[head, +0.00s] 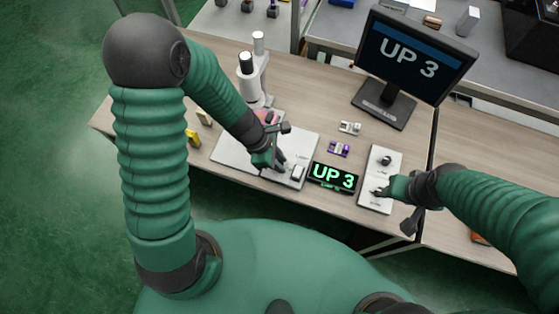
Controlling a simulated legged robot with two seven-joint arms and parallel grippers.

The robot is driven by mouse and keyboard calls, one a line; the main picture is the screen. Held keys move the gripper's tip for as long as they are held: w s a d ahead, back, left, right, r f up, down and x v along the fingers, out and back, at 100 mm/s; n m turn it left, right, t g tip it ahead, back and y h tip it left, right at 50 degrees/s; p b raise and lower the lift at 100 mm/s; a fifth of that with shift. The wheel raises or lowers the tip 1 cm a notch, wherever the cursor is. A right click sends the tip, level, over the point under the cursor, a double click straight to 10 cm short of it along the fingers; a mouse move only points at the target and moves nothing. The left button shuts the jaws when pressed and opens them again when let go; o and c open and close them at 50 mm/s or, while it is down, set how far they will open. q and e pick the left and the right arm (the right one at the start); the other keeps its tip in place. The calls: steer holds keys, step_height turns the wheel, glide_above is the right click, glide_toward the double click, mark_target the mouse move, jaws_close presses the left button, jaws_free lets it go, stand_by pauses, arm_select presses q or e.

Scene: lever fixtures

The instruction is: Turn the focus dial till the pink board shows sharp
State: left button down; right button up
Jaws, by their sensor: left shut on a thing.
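A white microscope (253,80) stands at the back of a pale plate (232,142). A pink board (264,116) lies under it, small and partly hidden by my left arm. My left gripper (277,165) is shut on a small grey control at the front of the plate, mostly hidden by the fingers. A white block (298,172) sits just right of it. A pale panel (390,173) carries a dark knob (385,160). I cannot tell which control is the focus dial.
A monitor (405,55) and a small green-lit display (333,178) both read "UP 3". A purple part (339,149) and a grey part (350,128) lie between them. Yellow pieces (193,138) stand at the left. The table (310,90) is clear behind the plate.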

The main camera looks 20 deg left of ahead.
arm_select(q)
steer(key=shift+a, duration=0.45)
arm_select(e)
steer(key=shift+a, duration=0.35)
arm_select(q)
steer(key=shift+d, duration=0.1)
arm_select(e)
steer(key=shift+d, duration=0.1)
steer(key=shift+r, duration=0.2)
